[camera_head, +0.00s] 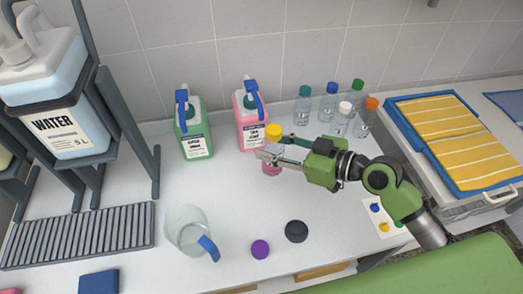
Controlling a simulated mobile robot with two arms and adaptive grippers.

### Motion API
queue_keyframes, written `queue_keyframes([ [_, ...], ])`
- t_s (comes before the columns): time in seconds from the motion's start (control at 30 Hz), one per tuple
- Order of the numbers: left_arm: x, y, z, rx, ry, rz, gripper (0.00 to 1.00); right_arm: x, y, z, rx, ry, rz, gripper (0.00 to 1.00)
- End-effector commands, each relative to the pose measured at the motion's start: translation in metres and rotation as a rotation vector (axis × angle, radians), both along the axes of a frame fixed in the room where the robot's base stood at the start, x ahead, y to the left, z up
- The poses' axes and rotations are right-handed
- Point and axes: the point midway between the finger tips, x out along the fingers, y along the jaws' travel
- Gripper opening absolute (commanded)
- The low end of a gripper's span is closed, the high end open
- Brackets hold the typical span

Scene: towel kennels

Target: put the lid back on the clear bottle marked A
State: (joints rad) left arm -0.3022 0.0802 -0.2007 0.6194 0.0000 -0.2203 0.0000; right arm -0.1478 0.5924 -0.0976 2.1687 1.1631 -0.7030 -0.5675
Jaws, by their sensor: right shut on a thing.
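My right gripper (266,148) reaches in from the right and is shut around a small clear bottle with pink in its lower part (271,168). A yellow lid (274,131) shows at the top of this bottle; I cannot tell if it is fully seated. Several clear bottles (328,103) with teal, blue, green, white and orange tops stand behind the gripper. I can read no letter A on any bottle. A purple lid (260,249) and a black round lid (296,231) lie on the counter at the front. My left gripper is out of view.
Green (193,135) and pink (250,125) pump bottles stand by the wall. A clear jug with a blue handle (186,232) stands front left, beside a grey drain rack (80,237). A water container (62,110) sits on a stand at left. Yellow towels (455,140) lie at right.

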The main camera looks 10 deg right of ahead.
Motion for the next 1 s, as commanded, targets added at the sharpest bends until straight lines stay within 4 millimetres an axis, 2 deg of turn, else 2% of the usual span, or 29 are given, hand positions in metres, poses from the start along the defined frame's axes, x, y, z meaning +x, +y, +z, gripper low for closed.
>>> queue_keyframes([
  [0.1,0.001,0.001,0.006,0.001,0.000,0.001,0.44,0.026,0.005,-0.009,0.006,0.000,-0.002,0.00],
  [0.2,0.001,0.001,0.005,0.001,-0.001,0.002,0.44,0.039,0.008,-0.031,0.004,0.003,-0.001,0.00],
  [0.4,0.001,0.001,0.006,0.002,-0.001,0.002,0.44,0.059,0.012,-0.056,0.003,0.000,-0.001,0.00],
  [0.87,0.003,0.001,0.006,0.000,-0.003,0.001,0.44,0.065,0.012,-0.064,0.001,0.000,0.000,0.00],
  [1.0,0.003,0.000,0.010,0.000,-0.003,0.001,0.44,0.069,0.013,-0.079,0.004,0.005,-0.003,0.00],
])
